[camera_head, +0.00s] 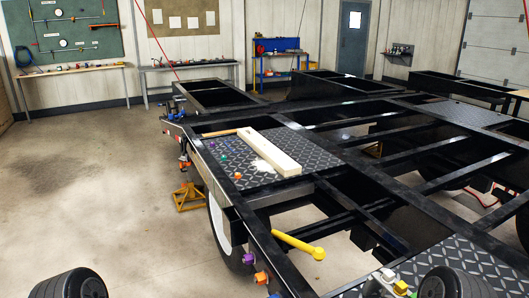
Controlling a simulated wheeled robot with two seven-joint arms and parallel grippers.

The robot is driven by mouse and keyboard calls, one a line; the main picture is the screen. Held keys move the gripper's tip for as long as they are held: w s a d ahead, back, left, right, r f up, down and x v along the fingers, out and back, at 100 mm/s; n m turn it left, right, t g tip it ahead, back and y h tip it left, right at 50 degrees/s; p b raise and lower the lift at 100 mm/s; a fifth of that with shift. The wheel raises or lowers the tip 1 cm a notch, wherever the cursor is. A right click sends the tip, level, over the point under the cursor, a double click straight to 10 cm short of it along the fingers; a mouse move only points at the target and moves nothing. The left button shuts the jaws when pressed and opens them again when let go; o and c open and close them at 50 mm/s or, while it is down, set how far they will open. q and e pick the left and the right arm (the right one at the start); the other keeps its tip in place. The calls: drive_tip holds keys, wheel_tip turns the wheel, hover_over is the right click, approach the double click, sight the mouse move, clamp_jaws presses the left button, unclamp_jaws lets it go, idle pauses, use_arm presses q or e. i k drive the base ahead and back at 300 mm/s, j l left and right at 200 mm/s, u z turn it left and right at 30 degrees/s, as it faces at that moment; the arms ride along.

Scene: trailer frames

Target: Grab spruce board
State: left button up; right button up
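A pale wooden board (268,152), which looks like the spruce board, lies flat on a dark diamond-plate panel (212,173) of the black trailer frame. It runs from the panel's back edge toward the front right, and its near end rests close to the panel's right edge. Nothing is touching it from above. Neither of my grippers is visible. Only dark rounded parts, apparently of my own arms, show at the bottom left and bottom right corners, well apart from the board.
Small coloured pieces (238,176) dot the panel. A yellow bar (298,244) juts over a frame opening. Black frame beams surround the panel. Open floor (90,185) lies left.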

sight(285, 166)
drive_tip(key=u, duration=1.2)
drive_tip(key=i+u, duration=0.2)
drive_tip(key=i, duration=4.45)
drive_tip(key=z, duration=4.8)
drive_tip(key=k, duration=0.05)
